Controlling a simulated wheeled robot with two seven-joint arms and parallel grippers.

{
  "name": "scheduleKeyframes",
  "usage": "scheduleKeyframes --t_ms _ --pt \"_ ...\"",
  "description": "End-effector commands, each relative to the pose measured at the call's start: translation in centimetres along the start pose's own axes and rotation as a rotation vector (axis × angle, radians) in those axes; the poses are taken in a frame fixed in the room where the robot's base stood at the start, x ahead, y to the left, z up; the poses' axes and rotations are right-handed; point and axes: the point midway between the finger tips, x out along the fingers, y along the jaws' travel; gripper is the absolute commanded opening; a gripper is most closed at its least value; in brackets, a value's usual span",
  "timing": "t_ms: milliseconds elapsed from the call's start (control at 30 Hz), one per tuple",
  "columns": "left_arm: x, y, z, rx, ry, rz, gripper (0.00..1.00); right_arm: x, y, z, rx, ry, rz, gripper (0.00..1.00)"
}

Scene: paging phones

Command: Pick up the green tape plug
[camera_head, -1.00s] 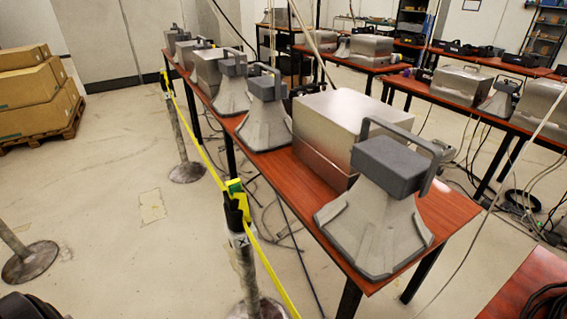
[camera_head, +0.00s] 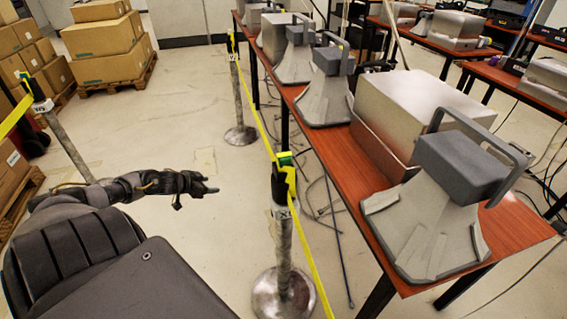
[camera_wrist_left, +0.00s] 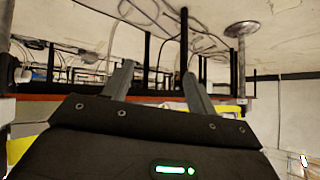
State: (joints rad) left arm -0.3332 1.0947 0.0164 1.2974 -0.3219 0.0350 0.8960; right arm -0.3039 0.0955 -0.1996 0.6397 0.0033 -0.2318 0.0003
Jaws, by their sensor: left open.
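A green tape plug (camera_head: 286,158) sits at the top of a metal barrier post (camera_head: 284,240), beside a black post head and yellow tape. My left gripper (camera_head: 214,187) is to the left of this plug, apart from it, with clear floor behind it. It points right toward the post. In the left wrist view my left gripper (camera_wrist_left: 158,78) shows two grey fingers spread apart with nothing between them. Yellow patches show beside the gripper body there, but I cannot make out the green plug in that view. My right gripper is not in view.
Yellow tape (camera_head: 256,115) runs from the post to a farther post (camera_head: 239,95). Another post with a green-topped head (camera_head: 28,84) stands at left. A red-brown table (camera_head: 340,165) with grey horn-shaped devices (camera_head: 425,230) lies right of the tape. Boxes (camera_head: 105,48) are stacked at the back left.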

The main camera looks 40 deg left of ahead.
Motion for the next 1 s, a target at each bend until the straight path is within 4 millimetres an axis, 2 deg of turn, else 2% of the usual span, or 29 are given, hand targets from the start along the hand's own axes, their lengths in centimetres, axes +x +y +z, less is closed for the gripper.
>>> scheduleKeyframes --t_ms 33,67,100,167,200,267,300,333,433,500,600,700,800,1000 --pt "-1.7 -0.7 -6.5 0.042 0.041 0.045 0.57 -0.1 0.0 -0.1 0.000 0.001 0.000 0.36" --pt "-2.7 -0.6 -9.8 0.056 0.057 0.075 0.57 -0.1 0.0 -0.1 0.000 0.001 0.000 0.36" --pt "-4.0 0.0 -14.0 0.077 0.071 0.118 0.57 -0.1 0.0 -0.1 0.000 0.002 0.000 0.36" --pt "-6.2 1.8 -19.7 0.113 0.073 0.187 0.57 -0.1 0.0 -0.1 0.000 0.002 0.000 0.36" --pt "-7.6 3.5 -22.9 0.138 0.062 0.233 0.57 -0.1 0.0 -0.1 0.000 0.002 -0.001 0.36" --pt "-9.8 6.4 -27.0 0.178 0.028 0.297 0.57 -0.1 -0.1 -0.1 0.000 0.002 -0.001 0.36" --pt "-11.2 8.5 -29.1 0.204 -0.004 0.335 0.57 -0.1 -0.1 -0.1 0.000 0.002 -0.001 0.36" --pt "-12.2 10.1 -30.4 0.224 -0.033 0.360 0.57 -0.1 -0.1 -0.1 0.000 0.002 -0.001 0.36" --pt "-15.2 15.0 -32.9 0.283 -0.140 0.419 0.57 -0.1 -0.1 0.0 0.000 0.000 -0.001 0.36" --pt "-17.0 17.8 -33.6 0.317 -0.217 0.439 0.57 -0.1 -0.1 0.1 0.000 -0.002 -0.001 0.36" --pt "-18.9 20.6 -33.6 0.351 -0.310 0.449 0.57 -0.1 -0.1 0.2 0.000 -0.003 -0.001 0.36" --pt "-20.0 22.3 -33.5 0.371 -0.371 0.447 0.57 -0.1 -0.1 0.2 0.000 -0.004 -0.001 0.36" --pt "-20.6 23.0 -33.3 0.379 -0.403 0.443 0.57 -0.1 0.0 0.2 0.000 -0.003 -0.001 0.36" --pt "-20.2 23.3 -32.9 0.379 -0.413 0.443 0.57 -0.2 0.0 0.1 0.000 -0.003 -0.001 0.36"
